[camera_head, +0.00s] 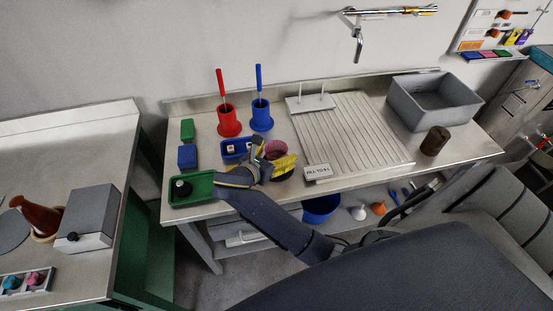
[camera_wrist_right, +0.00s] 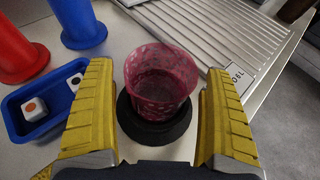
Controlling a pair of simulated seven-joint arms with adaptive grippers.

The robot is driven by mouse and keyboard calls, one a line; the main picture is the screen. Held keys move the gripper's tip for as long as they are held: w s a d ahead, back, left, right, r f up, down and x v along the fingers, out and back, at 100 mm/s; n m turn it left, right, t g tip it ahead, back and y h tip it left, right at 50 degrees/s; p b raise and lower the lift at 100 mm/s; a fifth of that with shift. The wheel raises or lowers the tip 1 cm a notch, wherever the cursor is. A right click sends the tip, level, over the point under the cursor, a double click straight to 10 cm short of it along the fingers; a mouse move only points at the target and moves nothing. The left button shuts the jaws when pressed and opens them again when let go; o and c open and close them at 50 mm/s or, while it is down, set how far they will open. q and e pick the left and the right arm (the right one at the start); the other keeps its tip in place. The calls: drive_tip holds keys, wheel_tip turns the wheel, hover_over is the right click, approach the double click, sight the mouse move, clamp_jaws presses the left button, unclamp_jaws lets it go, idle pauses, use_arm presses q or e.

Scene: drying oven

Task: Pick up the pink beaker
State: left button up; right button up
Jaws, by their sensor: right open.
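The pink beaker (camera_wrist_right: 160,78), speckled and open at the top, stands upright on a round black base (camera_wrist_right: 155,124) in the right wrist view. In the head view the beaker (camera_head: 275,147) shows partly behind my right gripper (camera_head: 272,164). My right gripper's yellow fingers (camera_wrist_right: 160,115) are open, one on each side of the beaker. Gaps show between the fingers and the beaker's wall. My left gripper is in neither view.
A blue tray (camera_head: 236,156) with small white blocks lies left of the beaker. Red (camera_head: 229,122) and blue (camera_head: 261,116) holders stand behind. A ribbed drainboard (camera_head: 350,130) lies to the right, with a small label sign (camera_head: 318,171) at its front. A green tray (camera_head: 203,196) sits front left.

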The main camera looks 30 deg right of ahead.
drive_tip(key=shift+w+d+f, duration=0.1)
drive_tip(key=shift+d, duration=0.1)
drive_tip(key=c, duration=1.4)
drive_tip(key=shift+r, duration=0.25)
drive_tip(key=shift+r, duration=9.55)
drive_tip(key=shift+f, duration=0.1)
